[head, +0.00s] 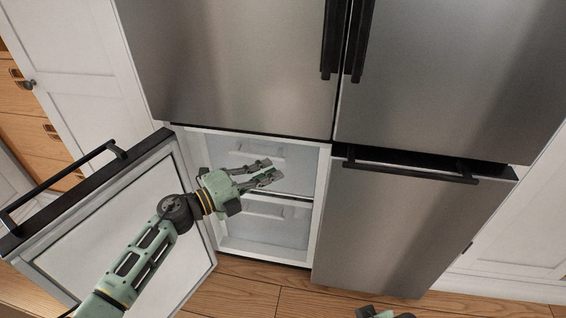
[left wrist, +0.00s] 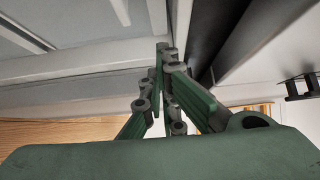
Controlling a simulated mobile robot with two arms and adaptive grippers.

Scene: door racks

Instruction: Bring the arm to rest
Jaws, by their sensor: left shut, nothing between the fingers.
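My left arm reaches in from the lower left of the head view. My left gripper (head: 270,172) is in front of the open lower-left fridge compartment (head: 232,243). It is shut with nothing between its fingers. In the left wrist view the gripper (left wrist: 166,72) shows its green fingers close together, with white compartment parts beyond. The open lower-left door (head: 95,225) is swung out to the left, and my arm crosses in front of its inner face. A small green and black part of mine shows at the bottom edge of the head view, mostly cut off.
The closed lower-right door (head: 410,230) has a black handle (head: 410,171) along its top. The upper doors (head: 235,65) are closed. The open door's black handle (head: 60,183) juts out at left. Wooden floor (head: 270,292) is clear below the fridge.

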